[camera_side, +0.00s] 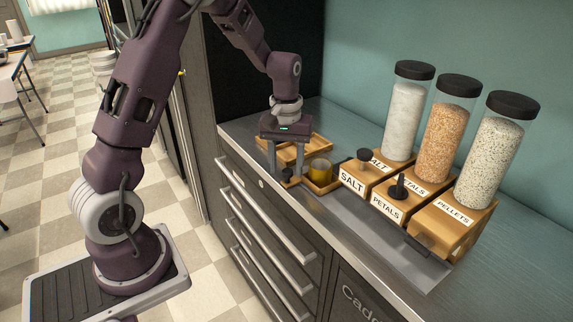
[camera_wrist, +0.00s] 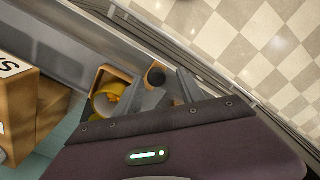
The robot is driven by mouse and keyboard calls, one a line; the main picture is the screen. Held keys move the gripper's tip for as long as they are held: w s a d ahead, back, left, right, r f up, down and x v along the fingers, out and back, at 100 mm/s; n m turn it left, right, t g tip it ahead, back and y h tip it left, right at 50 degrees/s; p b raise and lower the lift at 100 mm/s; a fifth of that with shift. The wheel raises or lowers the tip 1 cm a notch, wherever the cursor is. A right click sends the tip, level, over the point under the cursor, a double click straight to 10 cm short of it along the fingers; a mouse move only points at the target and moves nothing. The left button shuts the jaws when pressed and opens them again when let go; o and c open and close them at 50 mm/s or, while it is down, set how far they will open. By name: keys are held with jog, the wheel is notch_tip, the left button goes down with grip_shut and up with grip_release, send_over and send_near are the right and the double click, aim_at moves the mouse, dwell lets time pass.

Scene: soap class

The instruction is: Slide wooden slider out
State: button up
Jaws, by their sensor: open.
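My gripper (camera_side: 287,177) is open, fingers pointing down over the wooden tray (camera_side: 314,139) at the left end of the counter. A small dark knob on a wooden piece (camera_side: 290,181) shows low between the fingers. In the wrist view the round dark knob (camera_wrist: 155,77) lies close to the fingers of my gripper (camera_wrist: 167,92); I cannot tell whether they touch it. Which piece is the wooden slider is not certain. Wooden dispensers labelled SALT (camera_side: 352,181), PETALS (camera_side: 386,207) and PELLETS (camera_side: 453,214) stand to the right. SALT and PETALS have dark knobs on top.
Tall jars (camera_side: 449,130) rise from the dispensers. A grey metal tray (camera_side: 400,240) lies along the counter's front edge.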

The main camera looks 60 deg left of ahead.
jog(key=shift+r, duration=0.1)
notch_tip(320, 180, up, 7)
jog(key=shift+f, duration=0.1)
dwell(0.3)
jog(key=s+r, duration=0.3)
jog(key=r, duration=0.6)
jog(key=shift+d, duration=0.15)
dwell(0.4)
jog(key=s+d+m+t, duration=0.2)
jog(key=s+d+m, duration=0.2)
jog(key=s, duration=0.6)
jog(key=s+d+m+t, duration=0.3)
jog(key=s+d+m, duration=0.2)
jog(key=s+d, duration=0.4)
jog(key=shift+s+r+t, duration=0.3)
jog(key=shift+s+r, duration=0.05)
jog(key=shift+s, duration=0.1)
